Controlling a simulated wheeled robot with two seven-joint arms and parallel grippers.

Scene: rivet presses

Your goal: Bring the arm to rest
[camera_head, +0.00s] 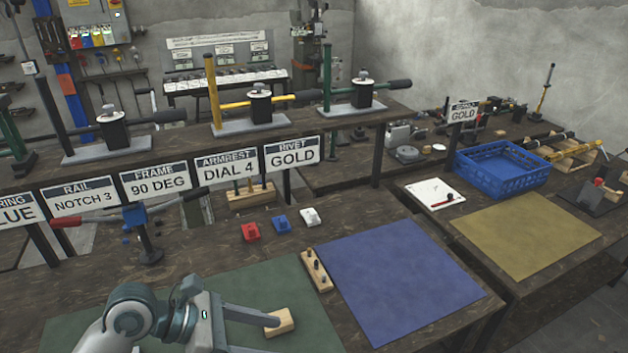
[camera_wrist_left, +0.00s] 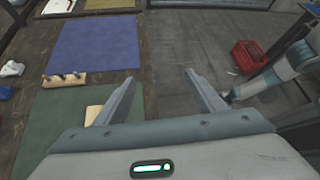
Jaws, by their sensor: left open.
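My left gripper (camera_head: 276,312) is over the front of the green mat (camera_head: 115,300) in the head view. Its two fingers are spread apart with nothing between them in the left wrist view (camera_wrist_left: 160,78). A small wooden block (camera_head: 281,322) lies on the green mat near the fingertips in the head view. In the left wrist view the block (camera_wrist_left: 92,114) is partly hidden by the left finger and lies outside the gap. My right gripper is not clearly seen; only part of a pale arm shows at the right of the left wrist view.
A wooden peg holder (camera_head: 316,270) stands between the green mat and the blue mat (camera_head: 400,280). Red, blue and white small parts (camera_head: 281,224) sit behind. A blue crate (camera_head: 500,170) and a yellow mat (camera_head: 525,235) are at right. Signs and lever presses line the back shelf.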

